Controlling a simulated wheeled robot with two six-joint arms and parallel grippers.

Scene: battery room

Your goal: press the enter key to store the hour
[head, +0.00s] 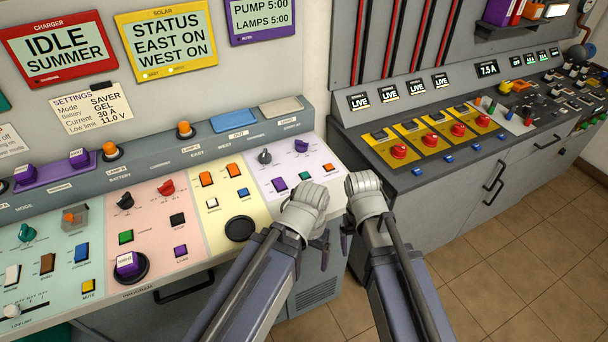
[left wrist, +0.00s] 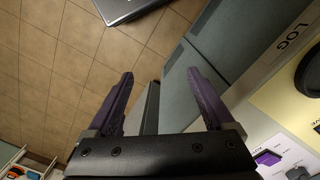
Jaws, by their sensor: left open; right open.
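A lavender panel (head: 268,161) at the right end of the sloped console carries a dark knob (head: 265,156), a purple knob (head: 301,146) and a purple key (head: 279,184), a green key (head: 305,176) and an orange key (head: 328,167). Their small labels are too small to read, so I cannot tell which is the enter key. A purple timer display (head: 262,17) above reads PUMP 5:00, LAMPS 5:00. My left gripper (head: 320,243) is open and empty, just off the console's front edge; its fingers show apart in the left wrist view (left wrist: 160,75). My right gripper (head: 345,236) is open beside it, mostly hidden.
Yellow and pink panels (head: 145,235) with several keys and knobs lie left of the lavender one. A raised rail (head: 155,158) with knobs runs behind. A grey bench (head: 440,185) with yellow switch plates stands right. Tiled floor (head: 490,275) is open below.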

